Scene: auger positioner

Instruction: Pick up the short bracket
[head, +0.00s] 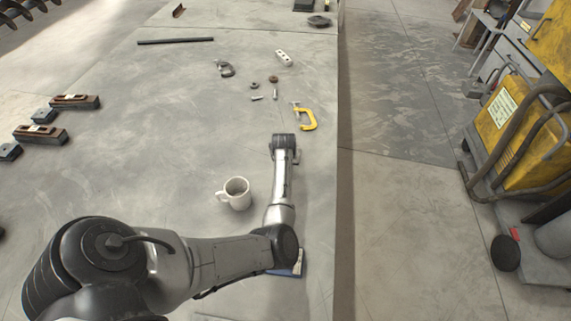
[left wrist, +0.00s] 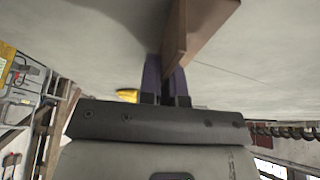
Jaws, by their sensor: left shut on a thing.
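My left gripper (head: 284,138) is over the table, just below the yellow clamp in the head view. In the left wrist view its two purple-grey fingers (left wrist: 166,78) are closed on a brown, flat-sided piece (left wrist: 196,30), which looks like the short bracket. The piece runs up out of that picture, so its full length is not shown. In the head view the gripper and wrist hide it. Another small rusty angle piece (head: 178,10) lies at the far left of the table. My right gripper is in neither view.
A yellow clamp (head: 309,118) lies just beyond the gripper. A white mug (head: 235,193) stands left of my forearm. Small metal parts (head: 273,79), a white block (head: 284,57) and a dark rod (head: 175,41) lie further back. The table's centre left is clear.

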